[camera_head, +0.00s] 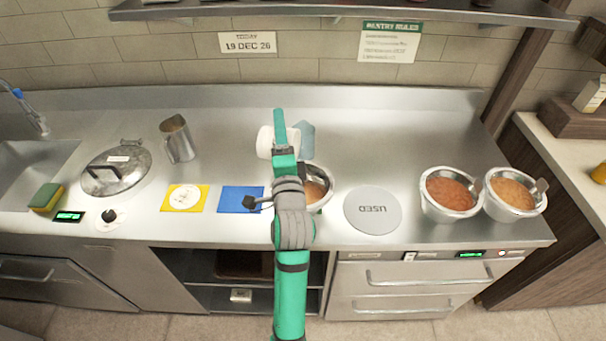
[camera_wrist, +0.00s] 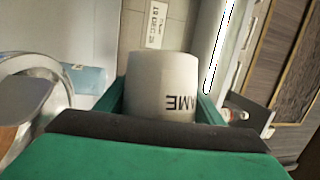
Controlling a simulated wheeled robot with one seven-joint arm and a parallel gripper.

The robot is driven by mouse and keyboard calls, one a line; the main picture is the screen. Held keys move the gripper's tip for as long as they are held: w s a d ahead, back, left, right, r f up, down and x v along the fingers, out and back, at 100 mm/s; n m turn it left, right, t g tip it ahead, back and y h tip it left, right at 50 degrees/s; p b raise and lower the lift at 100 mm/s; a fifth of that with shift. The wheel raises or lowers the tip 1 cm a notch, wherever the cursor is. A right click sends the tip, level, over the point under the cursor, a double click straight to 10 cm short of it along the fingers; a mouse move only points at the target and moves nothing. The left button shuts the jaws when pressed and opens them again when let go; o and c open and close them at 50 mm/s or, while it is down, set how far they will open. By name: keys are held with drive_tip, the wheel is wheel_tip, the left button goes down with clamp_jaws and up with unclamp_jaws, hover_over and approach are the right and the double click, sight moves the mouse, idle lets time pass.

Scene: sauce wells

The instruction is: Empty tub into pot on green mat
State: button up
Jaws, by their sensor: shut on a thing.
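My gripper (camera_head: 281,138) is shut on a white tub (camera_head: 265,142), held over the counter near the middle. In the wrist view the tub (camera_wrist: 165,85) sits between the fingers, with dark lettering on its side; its contents are hidden. A steel pot (camera_head: 327,193) with orange-brown sauce is partly hidden behind my arm. A pot rim also shows at the left of the wrist view (camera_wrist: 60,97). Two more steel pots of sauce, one (camera_head: 428,207) and another (camera_head: 532,208), stand at the right. I see no green mat; my arm covers part of the counter.
A pale blue object (camera_head: 307,140) is just right of the tub. A blue mat (camera_head: 238,200), a yellow mat (camera_head: 168,205) with a white disc, a lid (camera_head: 112,172) and a steel jug (camera_head: 178,140) are left. A grey "USED" disc (camera_head: 372,211) lies right. The back right counter is clear.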

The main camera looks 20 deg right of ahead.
drive_tip(key=shift+s+d+r+m+t+h, duration=0.2)
drive_tip(key=shift+d+m+h, duration=0.1)
drive_tip(key=shift+m, duration=0.5)
drive_tip(key=shift+s+d+r+m+t+h, duration=0.2)
drive_tip(key=shift+d+r+m+h, duration=0.1)
drive_tip(key=shift+m, duration=0.5)
drive_tip(key=shift+s+d+r+m+t+h, duration=0.2)
drive_tip(key=shift+d+m+h, duration=0.1)
drive_tip(key=shift+m, duration=0.5)
drive_tip(key=shift+w+a+f, duration=0.1)
drive_tip(key=shift+w+a+f+n+g+y, duration=0.15)
drive_tip(key=shift+a+f+n+g+y, duration=0.15)
drive_tip(key=shift+n, duration=0.5)
drive_tip(key=shift+w+a+f+n+g+y, duration=0.1)
drive_tip(key=shift+w+a+f+n+y, duration=0.1)
drive_tip(key=shift+n+y, duration=0.45)
drive_tip(key=shift+w+a+f+n+g+y, duration=0.15)
drive_tip(key=shift+a+n+g, duration=0.1)
drive_tip(key=shift+n, duration=0.7)
drive_tip(key=shift+w+a+r+n+g, duration=0.15)
drive_tip(key=shift+a+r+n+g, duration=0.15)
drive_tip(key=shift+r+n, duration=0.35)
drive_tip(key=shift+w+a+f+n+g, duration=0.25)
drive_tip(key=shift+w+a+f+n, duration=0.35)
drive_tip(key=shift+a+n, duration=0.3)
drive_tip(key=w+a+f+n+g+h, duration=0.2)
drive_tip(key=a+f+n+g, duration=0.3)
drive_tip(key=f+n, duration=0.6)
drive_tip(key=shift+w+g, duration=0.3)
drive_tip(key=shift+w, duration=0.3)
